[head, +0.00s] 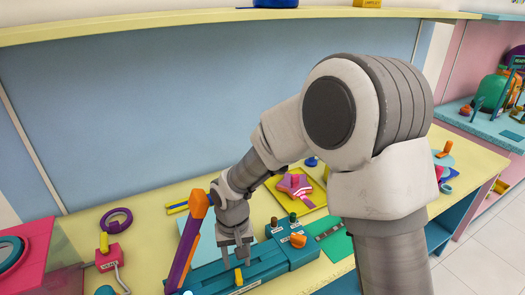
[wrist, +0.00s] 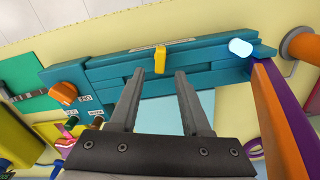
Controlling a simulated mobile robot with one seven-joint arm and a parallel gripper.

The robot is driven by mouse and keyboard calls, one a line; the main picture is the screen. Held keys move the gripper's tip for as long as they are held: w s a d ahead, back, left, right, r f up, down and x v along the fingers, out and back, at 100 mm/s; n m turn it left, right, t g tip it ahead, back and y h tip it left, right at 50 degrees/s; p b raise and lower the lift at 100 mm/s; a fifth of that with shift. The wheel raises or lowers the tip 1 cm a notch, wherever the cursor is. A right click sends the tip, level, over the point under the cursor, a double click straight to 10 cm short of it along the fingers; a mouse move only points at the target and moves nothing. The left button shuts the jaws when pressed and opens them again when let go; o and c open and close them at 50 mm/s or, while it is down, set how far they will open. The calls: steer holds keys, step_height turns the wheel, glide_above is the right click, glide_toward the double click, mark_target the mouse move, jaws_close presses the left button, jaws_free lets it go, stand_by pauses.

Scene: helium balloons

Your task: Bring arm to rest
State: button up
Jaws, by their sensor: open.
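My gripper (head: 234,250) hangs from my arm over the teal machine (head: 208,284) on the yellow bench, its fingers pointing down. In the wrist view my gripper (wrist: 157,105) has its two fingers spread apart with nothing between them. The teal machine (wrist: 205,62) lies beyond the fingertips there, with a yellow lever (wrist: 160,60) on its long bar and an orange knob (wrist: 66,93) at its left end. I cannot tell whether the fingers touch the machine.
A purple and orange post (head: 188,240) stands just left of my gripper. A red cranked device (head: 112,258) is farther left. A pink star balloon (head: 295,186) lies on a yellow tray behind. A shelf (head: 200,25) runs overhead along the blue back wall.

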steer(key=s+d+r+m+t, duration=0.1)
steer(key=s+d+r+t, duration=0.15)
steer(key=d+r, duration=0.7)
steer(key=s+d+r+m+t, duration=0.1)
steer(key=s+d+r, duration=0.2)
steer(key=d+r, duration=0.7)
steer(key=s+d+r+m+t, duration=0.1)
steer(key=s+d+r, duration=0.3)
steer(key=s, duration=0.4)
steer(key=shift+s+r+t, duration=0.15)
steer(key=shift+r+t, duration=0.05)
steer(key=shift+t, duration=0.35)
steer(key=shift+a, duration=0.1)
